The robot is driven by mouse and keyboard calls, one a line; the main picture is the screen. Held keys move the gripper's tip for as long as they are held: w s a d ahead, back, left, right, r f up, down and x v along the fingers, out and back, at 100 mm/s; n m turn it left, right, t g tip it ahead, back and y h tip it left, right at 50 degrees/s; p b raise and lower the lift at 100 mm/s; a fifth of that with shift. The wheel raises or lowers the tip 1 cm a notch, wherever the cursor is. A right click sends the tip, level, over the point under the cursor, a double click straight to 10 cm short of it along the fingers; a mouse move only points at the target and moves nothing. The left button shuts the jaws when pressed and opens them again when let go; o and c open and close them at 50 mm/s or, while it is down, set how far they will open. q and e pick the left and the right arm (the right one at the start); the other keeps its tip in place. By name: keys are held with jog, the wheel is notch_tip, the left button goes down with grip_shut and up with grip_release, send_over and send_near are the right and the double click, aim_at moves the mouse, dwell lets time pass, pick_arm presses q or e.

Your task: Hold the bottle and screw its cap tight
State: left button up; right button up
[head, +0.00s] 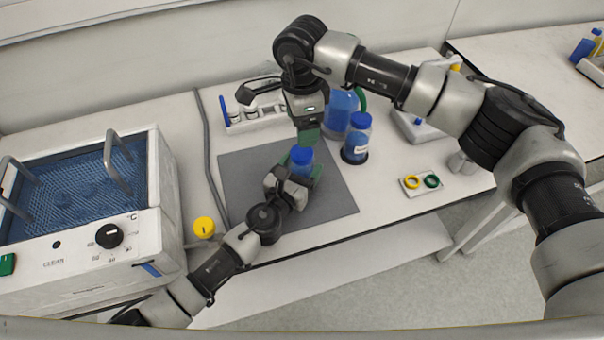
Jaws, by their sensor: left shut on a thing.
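The bottle (300,170) stands upright over the grey mat (340,199), with a blue cap (302,155) on its top. My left gripper (300,178) is shut on the bottle's body from the front left and hides much of it. My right gripper (308,135) points down from above, just behind and over the cap in the picture. Its green fingertips are close to the cap. I cannot tell whether they touch it, or how far apart they are.
A second blue-capped bottle (356,143) and a larger blue bottle (339,108) stand to the right. A white rack (236,128) is behind, and a water bath (115,245) and yellow cap (204,227) are left. A small plate with rings (422,184) lies right.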

aim_at(302, 152)
jog(key=n, duration=0.5)
jog(key=shift+n, duration=0.3)
jog(key=n, duration=0.3)
jog(key=shift+n, duration=0.4)
jog(key=shift+f, duration=0.15)
jog(key=shift+f, duration=3.9)
jog(key=shift+c, duration=0.4)
